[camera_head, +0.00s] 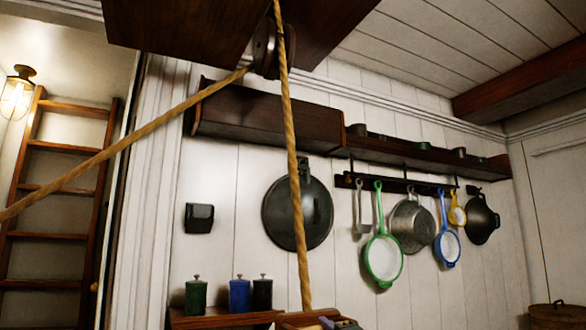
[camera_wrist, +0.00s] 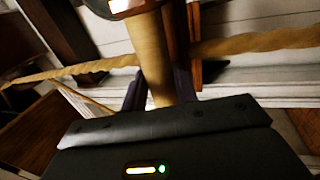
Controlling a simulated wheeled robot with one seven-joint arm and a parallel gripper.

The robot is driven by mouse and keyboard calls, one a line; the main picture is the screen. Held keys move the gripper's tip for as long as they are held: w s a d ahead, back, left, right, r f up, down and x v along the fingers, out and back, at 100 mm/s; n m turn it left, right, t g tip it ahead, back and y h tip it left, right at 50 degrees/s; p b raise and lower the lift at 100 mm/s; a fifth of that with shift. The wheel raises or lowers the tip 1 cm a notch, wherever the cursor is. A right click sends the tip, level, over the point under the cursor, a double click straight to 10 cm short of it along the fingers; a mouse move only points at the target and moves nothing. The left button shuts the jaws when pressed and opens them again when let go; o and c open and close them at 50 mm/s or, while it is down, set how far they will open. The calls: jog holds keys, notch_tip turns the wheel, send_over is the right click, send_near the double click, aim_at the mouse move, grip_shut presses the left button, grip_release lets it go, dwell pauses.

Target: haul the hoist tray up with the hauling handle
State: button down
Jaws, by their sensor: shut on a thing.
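In the wrist view my gripper (camera_wrist: 159,92) is shut on the hauling handle (camera_wrist: 148,50), a smooth tan wooden bar between its two dark fingers. Rope (camera_wrist: 255,43) shows on both sides of the handle in that view. In the head view the rope (camera_head: 130,138) slants from the lower left up to a dark pulley (camera_head: 267,50) under a beam. My gripper and the handle are outside the head view.
Dark, blue and green canisters (camera_head: 239,296) stand on a low shelf at the bottom. Pans and strainers hang from a wall rack (camera_head: 400,184) at the right. A wooden ladder (camera_head: 50,190) and lit lamp (camera_head: 17,95) are at the left.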

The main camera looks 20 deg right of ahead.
jog(key=shift+f, duration=0.2)
notch_tip(320, 180, down, 22)
jog(key=s+d+b, duration=0.1)
jog(key=b, duration=1.9)
jog(key=shift+s+d+r, duration=0.15)
jog(key=shift+s+d, duration=0.15)
jog(key=shift+s, duration=0.05)
